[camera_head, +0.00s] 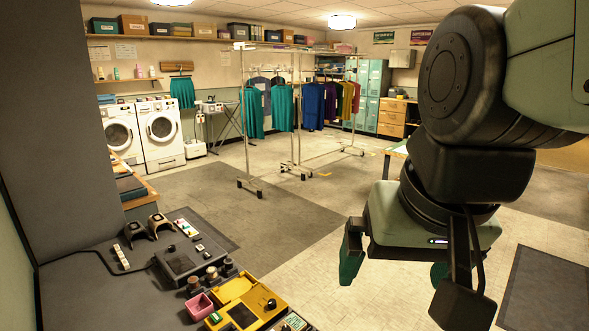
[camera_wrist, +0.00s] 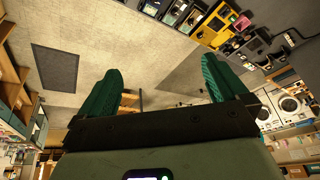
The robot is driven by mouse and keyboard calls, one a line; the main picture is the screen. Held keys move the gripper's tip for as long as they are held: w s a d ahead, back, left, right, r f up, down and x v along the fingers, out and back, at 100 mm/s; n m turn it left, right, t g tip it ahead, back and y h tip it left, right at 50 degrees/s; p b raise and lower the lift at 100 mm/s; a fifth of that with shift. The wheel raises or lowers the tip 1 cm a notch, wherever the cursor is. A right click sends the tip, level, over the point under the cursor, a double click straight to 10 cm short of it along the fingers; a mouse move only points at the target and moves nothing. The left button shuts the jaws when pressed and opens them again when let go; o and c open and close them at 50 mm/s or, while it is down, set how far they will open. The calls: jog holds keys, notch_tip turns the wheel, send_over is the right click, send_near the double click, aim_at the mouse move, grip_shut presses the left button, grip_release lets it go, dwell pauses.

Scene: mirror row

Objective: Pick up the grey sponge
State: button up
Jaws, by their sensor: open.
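I cannot make out a grey sponge in either view; at this size it may be hidden or blend in with the small items on the dark counter (camera_head: 85,285). My gripper (camera_head: 396,268) hangs over the open floor, to the right of the counter and apart from it. In the wrist view my gripper (camera_wrist: 161,78) shows two green fingers spread wide, with nothing between them. The counter's items show at the top right of that view, well beyond the fingers.
The counter holds a yellow tray (camera_head: 266,317), a pink container (camera_head: 199,306), several small jars and a dark device (camera_head: 184,264). Clothes racks (camera_head: 270,120) and washing machines (camera_head: 160,136) stand farther back. The floor below my gripper is clear.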

jog(key=shift+s+d+r+n+t, duration=0.1)
jog(key=shift+s+r+n+t, duration=0.1)
jog(key=shift+s+n+t, duration=0.55)
jog(key=shift+c, duration=0.5)
jog(key=shift+s, duration=0.35)
jog(key=shift+c, duration=1.2)
jog(key=c, duration=0.5)
jog(key=shift+c, duration=0.2)
